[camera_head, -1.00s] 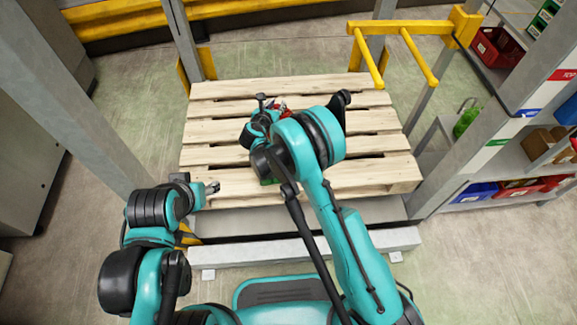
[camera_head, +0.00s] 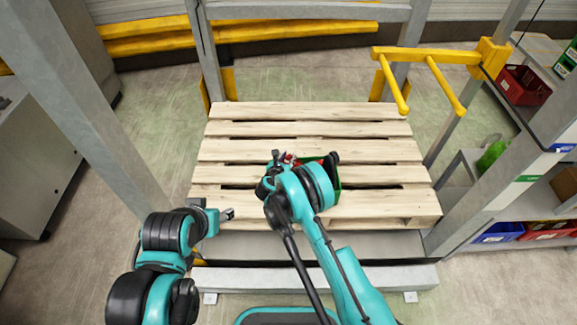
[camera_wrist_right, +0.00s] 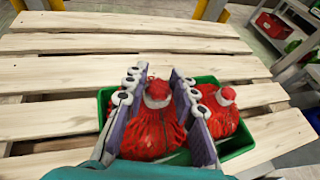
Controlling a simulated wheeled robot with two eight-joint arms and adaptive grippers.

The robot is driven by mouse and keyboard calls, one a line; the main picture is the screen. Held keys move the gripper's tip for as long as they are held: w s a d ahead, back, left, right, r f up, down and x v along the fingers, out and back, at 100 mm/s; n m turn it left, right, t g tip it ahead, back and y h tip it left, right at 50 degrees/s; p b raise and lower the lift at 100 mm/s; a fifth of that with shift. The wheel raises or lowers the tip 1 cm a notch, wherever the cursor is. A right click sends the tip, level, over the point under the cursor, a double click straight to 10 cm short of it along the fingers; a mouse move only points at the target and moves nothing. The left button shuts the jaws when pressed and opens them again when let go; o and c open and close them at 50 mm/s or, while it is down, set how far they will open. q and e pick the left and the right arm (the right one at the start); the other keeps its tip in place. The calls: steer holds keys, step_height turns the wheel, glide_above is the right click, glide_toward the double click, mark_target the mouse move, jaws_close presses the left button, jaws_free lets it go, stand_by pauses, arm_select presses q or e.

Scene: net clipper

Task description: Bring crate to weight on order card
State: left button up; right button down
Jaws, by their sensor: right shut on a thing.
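A green crate (camera_head: 335,170) sits on the wooden pallet (camera_head: 310,128), partly hidden by my right arm. In the right wrist view the crate (camera_wrist_right: 243,142) holds red net bags with tied tops. My right gripper (camera_wrist_right: 158,88) is shut on one red net bag (camera_wrist_right: 150,132), a finger on each side, with the bag inside or just above the crate; I cannot tell which. Another red bag (camera_wrist_right: 228,118) sits to its right. My left gripper (camera_head: 228,214) is at the pallet's front left corner, away from the crate; its jaw opening is unclear. I cannot make out an order card or weight.
Grey posts flank the pallet. A yellow rail (camera_head: 425,56) reaches over its back right corner. A rack at the right holds a red bin (camera_head: 523,84) and a blue bin (camera_head: 498,232). The back and left of the pallet are clear.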

step_height(320, 180, down, 4)
steer(key=shift+f+b, duration=0.2)
steer(key=shift+b, duration=0.55)
steer(key=c, duration=1.2)
jaws_free()
steer(key=shift+f, duration=0.1)
